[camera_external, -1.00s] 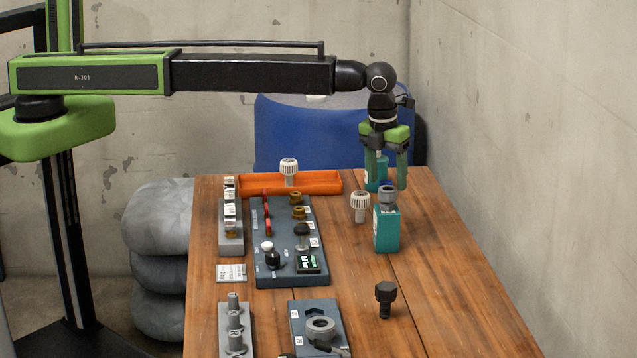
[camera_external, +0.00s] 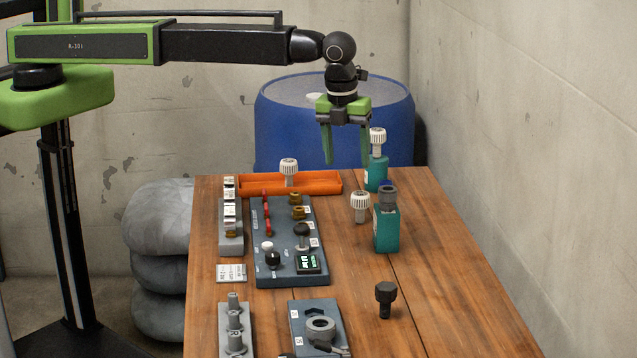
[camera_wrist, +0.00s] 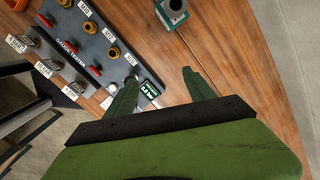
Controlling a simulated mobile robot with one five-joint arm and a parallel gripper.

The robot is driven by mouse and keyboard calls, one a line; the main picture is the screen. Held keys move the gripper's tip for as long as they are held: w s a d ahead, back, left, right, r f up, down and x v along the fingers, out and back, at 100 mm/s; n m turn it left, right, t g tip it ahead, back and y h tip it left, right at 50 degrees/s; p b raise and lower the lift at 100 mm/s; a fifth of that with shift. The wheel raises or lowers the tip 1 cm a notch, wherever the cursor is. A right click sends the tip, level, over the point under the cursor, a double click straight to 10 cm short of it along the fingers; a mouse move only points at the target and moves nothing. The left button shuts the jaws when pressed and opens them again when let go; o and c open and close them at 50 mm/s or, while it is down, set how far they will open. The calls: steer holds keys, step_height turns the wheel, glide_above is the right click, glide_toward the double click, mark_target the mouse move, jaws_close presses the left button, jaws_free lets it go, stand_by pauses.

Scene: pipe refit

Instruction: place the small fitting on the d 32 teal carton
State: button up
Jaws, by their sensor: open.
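Two teal cartons stand on the right half of the table. The far carton (camera_external: 376,176) carries a white ribbed-top fitting (camera_external: 377,142), upright on its top. The near carton (camera_external: 386,232) carries a grey ring-like fitting (camera_external: 387,197) with some blue behind it. A carton with a grey fitting also shows at the top of the wrist view (camera_wrist: 173,15). The size labels are too small to read. My gripper (camera_external: 347,160) is open and empty, in the air left of the far carton's fitting and apart from it. Its two green fingers also show in the wrist view (camera_wrist: 158,88).
Another white-topped fitting (camera_external: 360,205) stands left of the near carton. An orange tray (camera_external: 325,183) with a similar fitting lies at the back. A grey panel (camera_external: 283,225) with valves is left of centre. A black bolt-like piece (camera_external: 385,298) stands in front.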

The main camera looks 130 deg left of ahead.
steer(key=s+d+n, duration=0.7)
steer(key=s+d, duration=0.3)
steer(key=d, duration=0.6)
steer(key=s+d+n+h, duration=0.1)
steer(key=s+d+n, duration=0.6)
steer(key=s+d, duration=0.4)
steer(key=d, duration=0.6)
steer(key=shift+d, duration=0.3)
